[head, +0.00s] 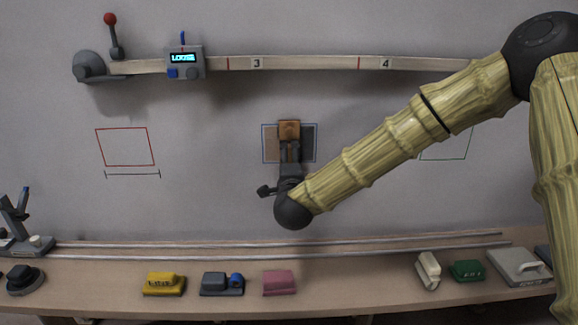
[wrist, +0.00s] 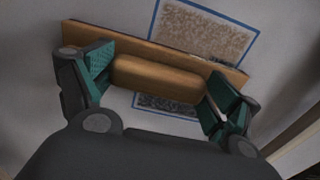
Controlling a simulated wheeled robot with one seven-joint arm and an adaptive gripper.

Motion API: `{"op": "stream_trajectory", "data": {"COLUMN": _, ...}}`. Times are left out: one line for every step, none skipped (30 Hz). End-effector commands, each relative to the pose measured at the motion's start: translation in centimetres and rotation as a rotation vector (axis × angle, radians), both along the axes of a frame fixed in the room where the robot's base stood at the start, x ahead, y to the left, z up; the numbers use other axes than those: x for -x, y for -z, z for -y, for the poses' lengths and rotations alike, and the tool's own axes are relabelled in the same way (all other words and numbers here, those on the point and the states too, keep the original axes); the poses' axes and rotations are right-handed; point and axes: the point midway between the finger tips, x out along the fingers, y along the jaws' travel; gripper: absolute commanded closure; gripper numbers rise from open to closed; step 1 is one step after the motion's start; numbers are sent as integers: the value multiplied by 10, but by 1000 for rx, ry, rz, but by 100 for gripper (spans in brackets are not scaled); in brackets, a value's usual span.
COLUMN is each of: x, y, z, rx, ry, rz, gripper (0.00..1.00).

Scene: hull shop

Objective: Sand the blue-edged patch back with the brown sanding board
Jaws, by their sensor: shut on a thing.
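The blue-edged patch (head: 308,152) is on the grey wall ahead of me. In the head view its left part is brown and its right part dark grey. My gripper (head: 289,152) is in front of it, shut on the handle of the brown sanding board (head: 289,126). In the wrist view the board (wrist: 87,38) lies across the patch (wrist: 205,28), between its rough light-brown part and a dark part. The jaws hold both ends of the handle. I cannot tell whether the board touches the wall. The gripper and board hide the patch's middle.
A red outline (head: 125,147) and a partly hidden green outline (head: 447,144) flank the patch. Above runs a numbered rail (head: 310,63) with a box reading LOOSE (head: 184,60). The bench (head: 350,270) below holds yellow (head: 164,284), pink (head: 279,283) and green (head: 467,271) blocks.

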Motion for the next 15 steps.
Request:
{"op": "stream_trajectory", "data": {"x": -1, "y": -6, "z": 0, "rx": -1, "ry": 1, "rz": 4, "gripper": 32}}
{"op": "stream_trajectory", "data": {"x": -1, "y": -7, "z": 0, "rx": -1, "ry": 1, "rz": 4, "gripper": 32}}
{"op": "stream_trajectory", "data": {"x": -1, "y": -7, "z": 0, "rx": -1, "ry": 1, "rz": 4, "gripper": 32}}
{"op": "stream_trajectory", "data": {"x": -2, "y": -8, "z": 0, "rx": -1, "ry": 1, "rz": 4, "gripper": 32}}
{"op": "stream_trajectory", "data": {"x": -2, "y": -8, "z": 0, "rx": -1, "ry": 1, "rz": 4, "gripper": 32}}
{"op": "stream_trajectory", "data": {"x": -2, "y": -9, "z": 0, "rx": -1, "ry": 1, "rz": 4, "gripper": 32}}
{"op": "stream_trajectory", "data": {"x": -2, "y": -10, "z": 0, "rx": -1, "ry": 1, "rz": 4, "gripper": 32}}
{"op": "stream_trajectory", "data": {"x": -2, "y": -12, "z": 0, "rx": -1, "ry": 1, "rz": 5, "gripper": 32}}
{"op": "stream_trajectory", "data": {"x": -2, "y": -15, "z": 0, "rx": -1, "ry": 1, "rz": 5, "gripper": 32}}
{"op": "stream_trajectory", "data": {"x": -2, "y": -17, "z": 0, "rx": -2, "ry": 1, "rz": 5, "gripper": 32}}
{"op": "stream_trajectory", "data": {"x": -2, "y": -19, "z": 0, "rx": -2, "ry": 1, "rz": 6, "gripper": 32}}
{"op": "stream_trajectory", "data": {"x": -2, "y": -22, "z": 0, "rx": -2, "ry": 1, "rz": 6, "gripper": 32}}
{"op": "stream_trajectory", "data": {"x": -2, "y": -24, "z": 0, "rx": -2, "ry": 1, "rz": 6, "gripper": 32}}
{"op": "stream_trajectory", "data": {"x": -2, "y": -26, "z": 1, "rx": -2, "ry": 1, "rz": 6, "gripper": 32}}
{"op": "stream_trajectory", "data": {"x": -2, "y": -29, "z": 1, "rx": -2, "ry": 1, "rz": 6, "gripper": 32}}
